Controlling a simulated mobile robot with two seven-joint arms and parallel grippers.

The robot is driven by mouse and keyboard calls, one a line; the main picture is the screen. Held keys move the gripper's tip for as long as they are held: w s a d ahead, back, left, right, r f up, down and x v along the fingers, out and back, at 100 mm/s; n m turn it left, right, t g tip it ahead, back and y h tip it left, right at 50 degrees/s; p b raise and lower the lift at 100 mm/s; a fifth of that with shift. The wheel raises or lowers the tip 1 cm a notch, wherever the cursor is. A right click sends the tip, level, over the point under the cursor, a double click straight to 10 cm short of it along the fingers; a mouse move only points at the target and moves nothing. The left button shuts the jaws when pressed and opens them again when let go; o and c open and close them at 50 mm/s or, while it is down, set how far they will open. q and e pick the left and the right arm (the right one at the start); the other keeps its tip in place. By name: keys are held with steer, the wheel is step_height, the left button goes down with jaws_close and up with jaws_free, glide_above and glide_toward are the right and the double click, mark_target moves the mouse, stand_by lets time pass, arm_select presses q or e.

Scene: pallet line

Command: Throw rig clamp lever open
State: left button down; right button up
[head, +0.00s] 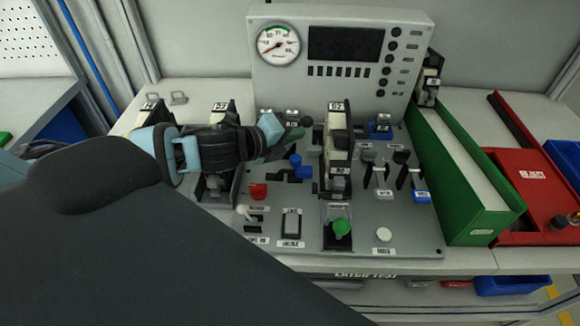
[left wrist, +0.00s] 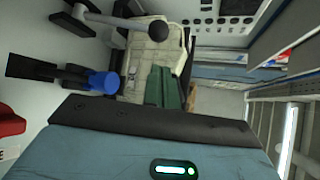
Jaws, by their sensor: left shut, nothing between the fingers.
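My left gripper (head: 296,134) reaches over the control panel (head: 180,228) from the left, its green fingers shut and empty. The fingers also show in the left wrist view (left wrist: 168,88), in front of a cream block (left wrist: 150,62). A blue-ended handle (head: 296,162) sits just below the fingertips, apart from them as far as I can tell; a blue knob on a black bar (left wrist: 104,82) shows in the wrist view. Two upright levers with dark knobs (head: 368,155) (head: 401,157) stand further right. No readable label tells me which one is the clamp lever. My right gripper is out of view.
A tall cream and black block (head: 337,140) stands right of my gripper. A gauge box (head: 345,18) rises behind. A red knob (head: 258,191), green knob (head: 341,228) and white button (head: 384,235) sit in front. A green bin (head: 460,190) and red case (head: 533,174) are at right.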

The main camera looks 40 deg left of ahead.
arm_select(q)
steer(key=s+d, duration=0.5)
steer(key=s, duration=0.4)
steer(key=shift+d+r, duration=0.15)
steer(key=shift+s, duration=0.1)
